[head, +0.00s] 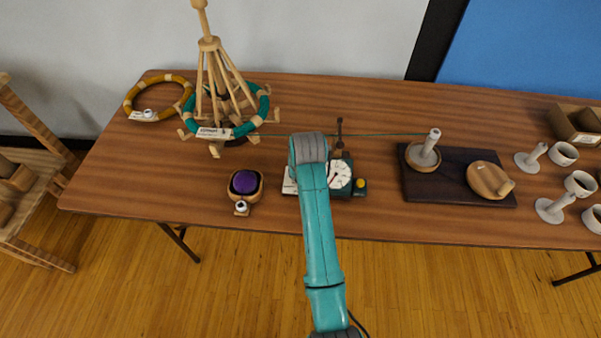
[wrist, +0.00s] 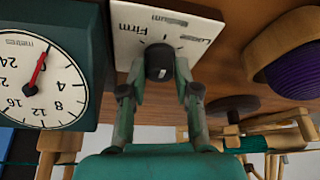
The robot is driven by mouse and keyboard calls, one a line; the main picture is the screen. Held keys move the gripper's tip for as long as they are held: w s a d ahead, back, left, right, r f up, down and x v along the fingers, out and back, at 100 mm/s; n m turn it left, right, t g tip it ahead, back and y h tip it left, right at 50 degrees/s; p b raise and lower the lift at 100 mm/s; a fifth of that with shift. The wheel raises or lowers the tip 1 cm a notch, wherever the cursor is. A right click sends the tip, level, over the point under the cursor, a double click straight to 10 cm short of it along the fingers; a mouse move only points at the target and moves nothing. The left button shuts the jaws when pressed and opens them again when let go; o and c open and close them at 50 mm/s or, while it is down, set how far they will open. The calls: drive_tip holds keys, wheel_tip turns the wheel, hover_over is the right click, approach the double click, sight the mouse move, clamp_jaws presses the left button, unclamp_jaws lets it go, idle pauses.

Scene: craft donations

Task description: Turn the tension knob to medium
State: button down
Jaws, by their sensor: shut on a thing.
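In the wrist view the dark tension knob (wrist: 159,60) sits on a pale plate (wrist: 128,30). The plate carries the words Firm, Loose and a third word, partly readable, between and beyond them, all upside down. Short tick marks surround the knob. A light mark shows on the knob's near face; I cannot tell which setting it points to. My gripper (wrist: 161,78) is shut on the knob, one finger on each side. In the head view my teal arm covers the knob and gripper; only the plate's left edge (head: 288,185) shows.
The metre counter dial (head: 340,175) stands right beside the plate, with a yellow button (head: 360,183). A purple pincushion-like ball (head: 244,182) in a wooden holder is to the left. A green yarn line runs behind from the wooden swift (head: 209,43) to the winder spindle (head: 430,145).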

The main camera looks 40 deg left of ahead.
drive_tip(key=c, duration=0.8)
unclamp_jaws()
drive_tip(key=shift+c, duration=0.2)
drive_tip(key=v, duration=1.2)
drive_tip(key=shift+a, duration=0.1)
